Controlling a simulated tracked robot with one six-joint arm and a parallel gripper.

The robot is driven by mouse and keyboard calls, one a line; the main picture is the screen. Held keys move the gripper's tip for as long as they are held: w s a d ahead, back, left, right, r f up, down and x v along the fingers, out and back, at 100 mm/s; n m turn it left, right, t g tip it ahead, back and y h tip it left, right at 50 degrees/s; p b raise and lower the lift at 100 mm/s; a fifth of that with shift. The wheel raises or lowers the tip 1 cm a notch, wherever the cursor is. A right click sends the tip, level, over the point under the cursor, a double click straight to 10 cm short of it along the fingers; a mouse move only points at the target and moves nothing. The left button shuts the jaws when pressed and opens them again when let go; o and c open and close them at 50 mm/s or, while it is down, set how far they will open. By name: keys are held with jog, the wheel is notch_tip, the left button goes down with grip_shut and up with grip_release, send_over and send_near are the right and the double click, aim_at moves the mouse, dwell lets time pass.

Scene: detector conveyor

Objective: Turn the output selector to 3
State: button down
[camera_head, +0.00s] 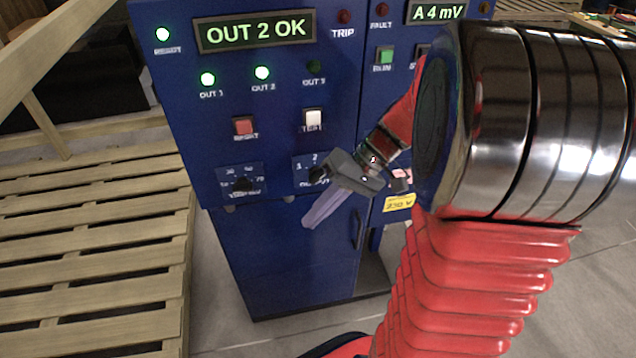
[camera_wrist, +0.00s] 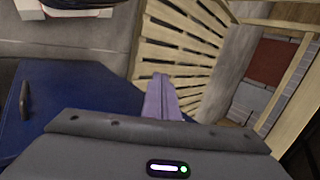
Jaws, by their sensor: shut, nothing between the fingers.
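The output selector (camera_head: 318,174) is a dark knob low on the blue cabinet's (camera_head: 190,60) front panel, below the white TEST button (camera_head: 313,118). The marks 1 and 2 show beside it; the rest of its scale is hidden by my gripper, and I cannot tell its pointer's direction. The display (camera_head: 255,31) reads OUT 2 OK. The OUT 1 and OUT 2 lamps are lit green; the OUT 3 lamp (camera_head: 314,67) is dark. My gripper (camera_head: 312,222) is shut and empty, its pale purple fingers pointing down-left below the selector. The shut fingers also show in the wrist view (camera_wrist: 160,98).
A second dark knob (camera_head: 243,185) sits left of the selector, and a red button (camera_head: 244,127) is above it. A yellow 230 V label (camera_head: 399,203) is right of my gripper. Wooden pallets (camera_head: 90,240) lie left of the cabinet. Grey floor is open in front.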

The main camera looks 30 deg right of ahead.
jog(key=s+a+r+n+t+h, duration=0.1)
jog(key=s+a+r+t+h, duration=0.3)
jog(key=s+a+r+h, duration=0.3)
jog(key=shift+s+r+n+t+h, duration=0.3)
jog(key=shift+r+t+h, duration=0.1)
jog(key=shift+r+h, duration=0.3)
